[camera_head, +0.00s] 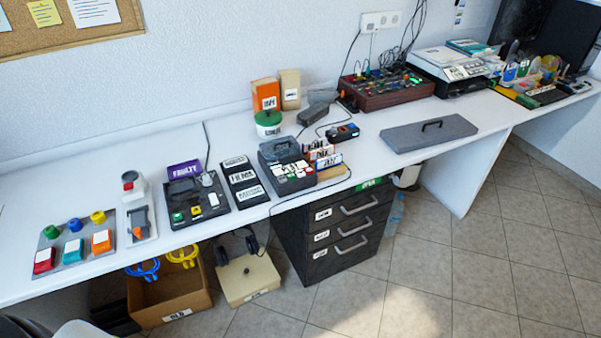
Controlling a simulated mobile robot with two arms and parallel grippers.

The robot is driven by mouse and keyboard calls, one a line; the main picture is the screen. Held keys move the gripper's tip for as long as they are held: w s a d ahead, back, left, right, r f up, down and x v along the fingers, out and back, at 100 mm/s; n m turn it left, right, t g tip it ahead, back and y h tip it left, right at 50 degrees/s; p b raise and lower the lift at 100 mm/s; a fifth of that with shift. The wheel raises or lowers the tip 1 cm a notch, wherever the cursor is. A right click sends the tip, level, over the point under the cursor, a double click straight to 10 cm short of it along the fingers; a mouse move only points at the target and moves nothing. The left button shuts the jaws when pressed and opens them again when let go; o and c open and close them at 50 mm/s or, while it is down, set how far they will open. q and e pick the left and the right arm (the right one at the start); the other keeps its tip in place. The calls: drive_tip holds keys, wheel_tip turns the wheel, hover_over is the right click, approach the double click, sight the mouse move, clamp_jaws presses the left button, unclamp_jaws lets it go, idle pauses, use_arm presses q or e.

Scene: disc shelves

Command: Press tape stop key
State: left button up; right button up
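A dark grey boxy device that looks like a tape recorder (276,152) stands on the white desk in the middle of the head view. A row of small, mostly white keys (292,171) runs along its front, with some coloured marks. The keys are too small to tell which one is stop or whether any is pressed. Neither of my grippers is in view, and nothing touches the recorder.
Left of the recorder are a black label panel (243,180) and a button box (196,200). Upright cards (322,158) stand close on its right, and a green-lidded tub (268,124) behind. A drawer unit (345,232) and open carton (168,293) are below.

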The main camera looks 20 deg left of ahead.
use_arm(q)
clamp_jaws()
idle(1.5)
